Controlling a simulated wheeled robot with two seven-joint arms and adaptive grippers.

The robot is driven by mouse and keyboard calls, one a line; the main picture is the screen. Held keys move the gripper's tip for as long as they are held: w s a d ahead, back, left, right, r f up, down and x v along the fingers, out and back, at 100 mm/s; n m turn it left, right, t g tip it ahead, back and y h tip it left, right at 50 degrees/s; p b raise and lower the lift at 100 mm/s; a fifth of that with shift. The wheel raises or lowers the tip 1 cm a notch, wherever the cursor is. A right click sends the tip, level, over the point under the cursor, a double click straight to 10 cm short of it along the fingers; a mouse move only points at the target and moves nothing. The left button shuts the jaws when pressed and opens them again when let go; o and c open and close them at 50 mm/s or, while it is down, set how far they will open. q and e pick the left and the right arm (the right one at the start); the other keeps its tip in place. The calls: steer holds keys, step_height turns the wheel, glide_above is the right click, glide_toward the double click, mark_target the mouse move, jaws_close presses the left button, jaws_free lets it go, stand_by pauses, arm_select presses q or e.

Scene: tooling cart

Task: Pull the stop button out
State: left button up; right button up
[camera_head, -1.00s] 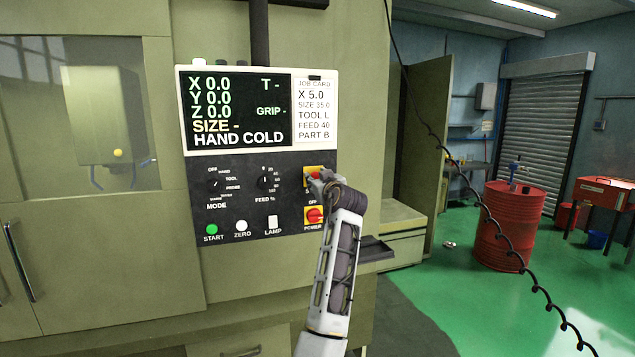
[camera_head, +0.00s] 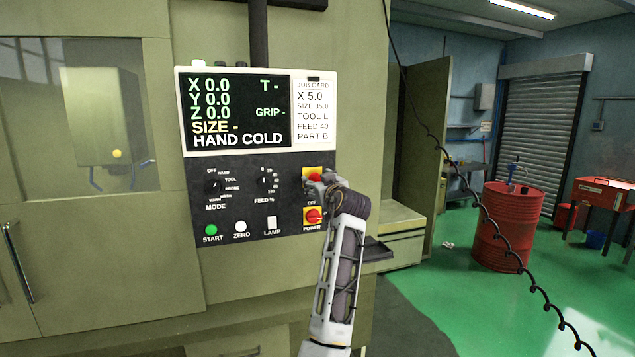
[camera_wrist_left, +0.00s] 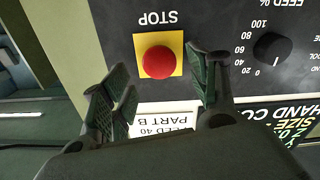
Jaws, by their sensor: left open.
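The stop button is a round red knob on a yellow square plate, at the upper right of the dark control panel. In the head view the stop button (camera_head: 314,178) is partly covered by my left gripper (camera_head: 315,184). In the left wrist view the stop button (camera_wrist_left: 158,62) shows whole, below an upside-down STOP label. The fingers of my left gripper (camera_wrist_left: 160,90) are open, one on each side of the button in that view, with visible gaps to it. No contact with the button shows. My right gripper is not in view.
A red power switch (camera_head: 313,216) sits just below the stop button. The feed knob (camera_head: 265,181) and mode knob (camera_head: 214,184) are to its left. A small dark tray (camera_head: 377,250) juts out at the lower right. A coiled black cable (camera_head: 487,213) hangs at the right.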

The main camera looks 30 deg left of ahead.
arm_select(q)
steer(key=v, duration=1)
stand_by(0.3)
